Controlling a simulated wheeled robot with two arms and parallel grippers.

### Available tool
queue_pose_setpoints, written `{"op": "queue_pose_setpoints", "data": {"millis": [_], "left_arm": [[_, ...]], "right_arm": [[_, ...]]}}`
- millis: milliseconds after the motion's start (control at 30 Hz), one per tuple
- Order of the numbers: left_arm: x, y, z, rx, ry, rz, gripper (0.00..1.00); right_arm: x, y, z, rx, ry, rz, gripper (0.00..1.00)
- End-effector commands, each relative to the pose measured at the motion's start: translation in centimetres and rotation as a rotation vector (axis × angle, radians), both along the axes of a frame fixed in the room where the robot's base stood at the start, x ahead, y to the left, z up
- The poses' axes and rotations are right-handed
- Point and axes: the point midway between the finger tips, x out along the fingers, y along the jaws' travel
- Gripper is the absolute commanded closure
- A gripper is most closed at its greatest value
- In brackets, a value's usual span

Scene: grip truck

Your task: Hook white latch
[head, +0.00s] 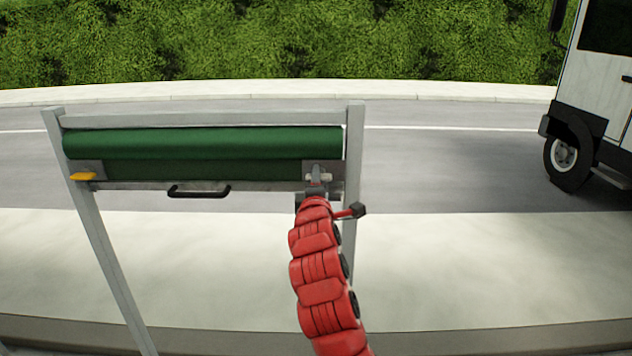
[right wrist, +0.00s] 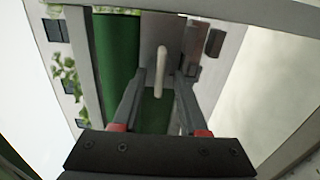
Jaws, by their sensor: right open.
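The white latch (right wrist: 159,68) is a pale, slightly curved lever on a grey plate, shown in the right wrist view. It also shows small in the head view (head: 326,177) at the right end of the green roller frame. My right gripper (right wrist: 168,82) is open. Its two dark fingers stand on either side of the latch, with a gap showing between them and the lever. In the head view, my right gripper (head: 316,178) reaches the frame's right end and partly hides the latch mount. My left gripper is not in view.
A grey metal frame (head: 200,120) holds a green roll (head: 210,142). A yellow latch (head: 82,176) is at its left end and a black handle (head: 199,191) below. A white truck (head: 590,110) stands at the far right. The pavement right of the frame is clear.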

Motion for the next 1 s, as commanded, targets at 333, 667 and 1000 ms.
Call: {"op": "queue_pose_setpoints", "data": {"millis": [333,667,1000], "left_arm": [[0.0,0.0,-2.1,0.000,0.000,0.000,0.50],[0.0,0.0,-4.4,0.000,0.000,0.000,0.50],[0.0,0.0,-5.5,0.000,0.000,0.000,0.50]], "right_arm": [[-5.1,0.1,-0.3,0.001,-0.005,0.003,0.57],[-12.1,0.1,-0.3,-0.001,-0.004,0.003,0.57],[-16.8,0.0,0.0,-0.001,-0.003,0.001,0.57]]}}
